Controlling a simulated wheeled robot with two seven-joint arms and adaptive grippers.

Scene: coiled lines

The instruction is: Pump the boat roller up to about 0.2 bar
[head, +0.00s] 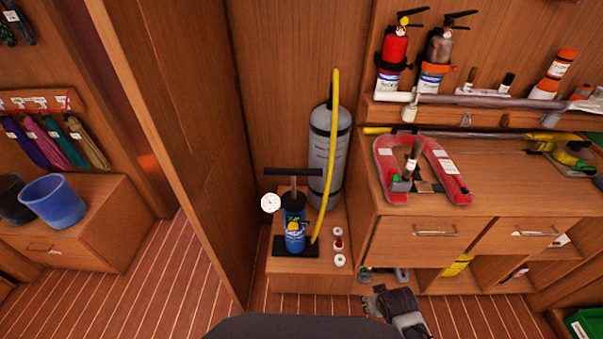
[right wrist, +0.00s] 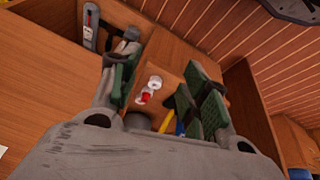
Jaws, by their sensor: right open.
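The hand pump (head: 295,232) stands upright on a low wooden step, with a blue barrel and a dark T-handle (head: 293,172). A round white gauge (head: 270,203) is at its left; the needle is too small to read. A yellow hose (head: 333,140) rises from beside the pump, along a grey cylinder. I cannot pick out the boat roller. My right gripper (head: 374,302) is low in front of the counter, right of the pump and apart from it. In the right wrist view its green-padded fingers (right wrist: 165,90) are spread and empty. My left gripper is out of view.
Small white and red fittings (head: 338,245) sit on the step right of the pump. The grey cylinder (head: 329,150) stands behind. A red horseshoe-shaped float (head: 450,170) lies on the counter (head: 520,205). A wooden partition (head: 190,130) stands at left. The striped floor (head: 130,300) is clear.

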